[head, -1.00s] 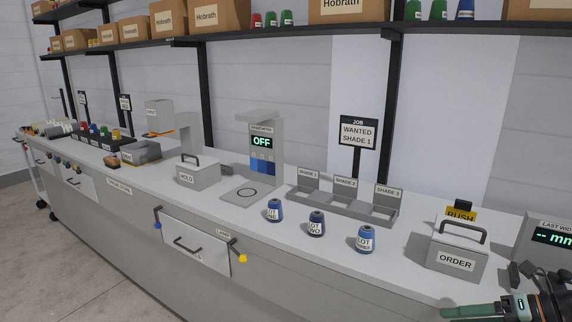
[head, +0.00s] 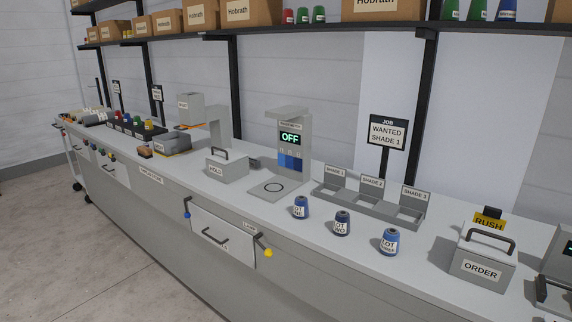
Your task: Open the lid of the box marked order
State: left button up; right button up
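The box marked ORDER (head: 481,269) stands on the counter at the right of the head view. It is grey, with a white label on its front. Its lid (head: 487,247) is closed and carries a dark arched handle (head: 491,237). Neither of my grippers is clearly visible. A dark piece at the right edge, beside the box, is cut off and I cannot tell what it is.
A yellow RUSH sign (head: 489,222) stands just behind the box. Several blue cones, such as one marked LOT (head: 389,242), stand left of it. Behind them is a shade tray (head: 366,206). A HOLD box (head: 227,167) sits further left. The counter front before the ORDER box is clear.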

aim_at(502, 245)
jog(key=z, duration=1.35)
